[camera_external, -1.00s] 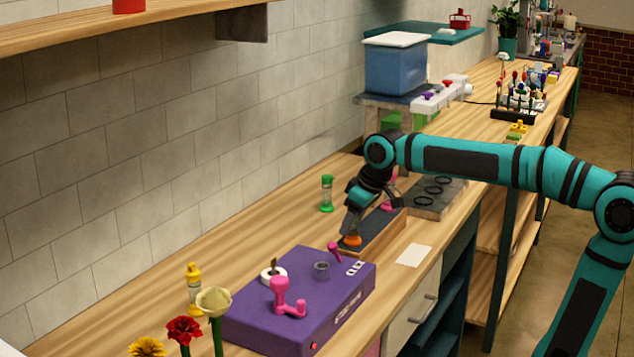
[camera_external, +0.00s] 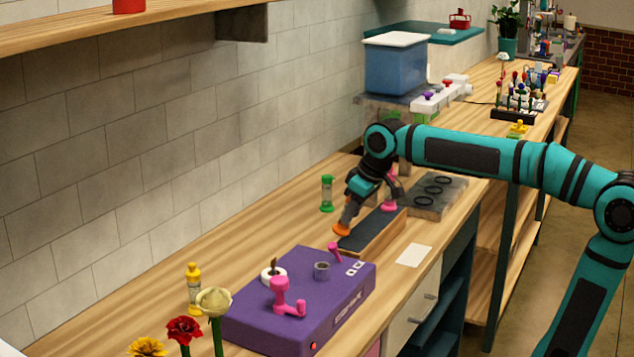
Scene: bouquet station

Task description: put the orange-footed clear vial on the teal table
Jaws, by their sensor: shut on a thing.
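The vial's orange foot (camera_external: 341,229) shows below my gripper (camera_external: 351,204), with a short pale length of its body above. My gripper is shut on the vial and hides its upper part. The vial leans a little and hangs just left of the dark-topped wooden block (camera_external: 372,232). I cannot tell its exact height over the bench. A teal tabletop (camera_external: 466,35) stands at the back against the wall, with a red object (camera_external: 460,19) on it.
A purple box (camera_external: 250,320) lies in front. A blue bin with a white lid (camera_external: 397,40) stands beside the teal tabletop.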

